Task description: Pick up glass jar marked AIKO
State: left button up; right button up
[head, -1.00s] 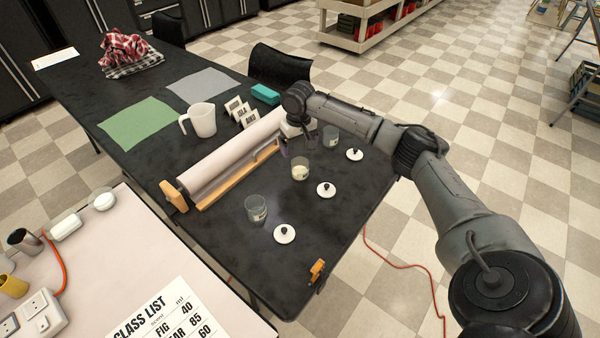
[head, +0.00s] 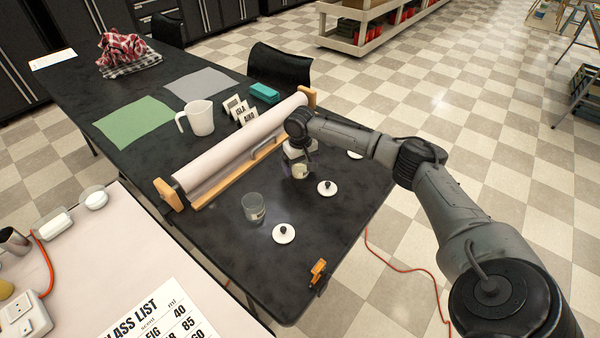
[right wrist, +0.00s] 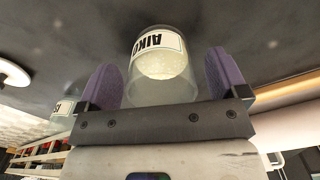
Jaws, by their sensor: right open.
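The glass jar marked AIKO (right wrist: 160,60) stands between my two purple fingers in the right wrist view, its label upside down there and pale contents inside. In the head view the jar (head: 302,171) shows just below my right gripper (head: 298,162) on the black table. My right gripper (right wrist: 165,82) is open, with a finger on each side of the jar and a visible gap on both sides. My left gripper is not in view.
Another glass jar (head: 254,208) stands nearer on the black table (head: 345,215). White lids with black knobs (head: 327,188) (head: 284,233) lie beside the jars. A paper roll (head: 235,152) lies just left of my gripper. A further jar (right wrist: 62,108) shows at left in the wrist view.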

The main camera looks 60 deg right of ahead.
jog(key=shift+f, duration=0.3)
jog(key=c, duration=1)
jog(key=shift+r, duration=0.1)
jog(key=shift+c, duration=0.5)
jog(key=shift+r, duration=0.1)
